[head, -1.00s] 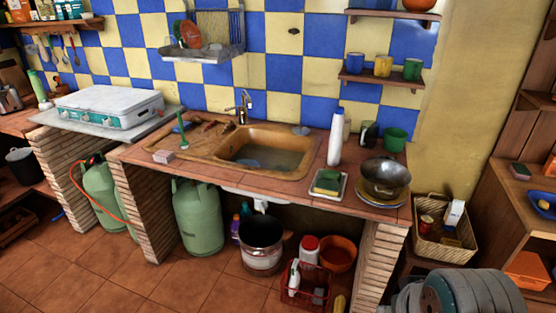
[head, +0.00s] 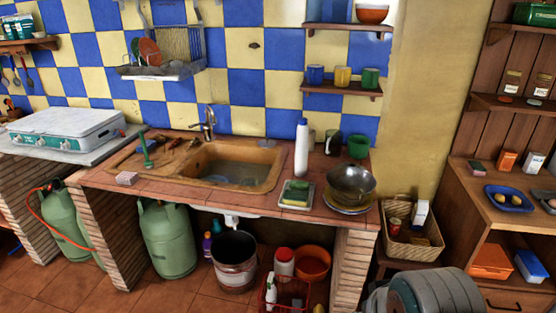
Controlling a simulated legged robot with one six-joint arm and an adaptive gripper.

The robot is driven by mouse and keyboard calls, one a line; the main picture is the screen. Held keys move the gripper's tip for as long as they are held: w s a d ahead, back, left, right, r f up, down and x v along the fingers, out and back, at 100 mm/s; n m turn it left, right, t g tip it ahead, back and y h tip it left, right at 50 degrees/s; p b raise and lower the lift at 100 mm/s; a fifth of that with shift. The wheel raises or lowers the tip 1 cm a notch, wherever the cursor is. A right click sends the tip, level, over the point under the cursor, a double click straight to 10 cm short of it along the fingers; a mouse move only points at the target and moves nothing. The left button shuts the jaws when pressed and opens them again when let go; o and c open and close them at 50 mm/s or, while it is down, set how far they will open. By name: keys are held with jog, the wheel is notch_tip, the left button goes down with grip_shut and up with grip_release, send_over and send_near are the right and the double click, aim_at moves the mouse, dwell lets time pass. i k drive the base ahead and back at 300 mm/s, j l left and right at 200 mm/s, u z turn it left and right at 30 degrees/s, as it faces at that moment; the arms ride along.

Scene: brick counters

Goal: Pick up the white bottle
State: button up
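A tall white bottle (head: 301,150) stands upright on the tiled counter, right of the sink (head: 236,164). A green sponge in a small dish (head: 297,194) lies in front of it. A metal bowl (head: 351,182) on plates stands to its right. A dark cup (head: 332,142) and a green cup (head: 358,146) stand behind and to the right. A part of my arm (head: 425,292) shows at the bottom right, well apart from the bottle. My gripper's fingers are not in view.
Green gas cylinders, a metal bucket (head: 235,262) and a red crate (head: 287,294) stand below the counter. A wicker basket (head: 412,234) sits right of the counter. A wooden shelf unit (head: 512,235) stands at the far right. Floor shows at the lower left.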

aim_at(301, 160)
jog(key=i+j+z, duration=0.1)
jog(key=i+j, duration=0.25)
jog(key=i+j+z, duration=0.1)
jog(key=i+j, duration=0.25)
jog(key=i+j+z, duration=0.15)
jog(key=i+j, duration=0.15)
jog(key=j, duration=0.15)
jog(key=i+j+z, duration=0.1)
jog(key=i+j, duration=0.2)
jog(key=j, duration=0.15)
jog(key=i+j+z, duration=0.1)
jog(key=i+j, duration=0.2)
jog(key=j, duration=0.2)
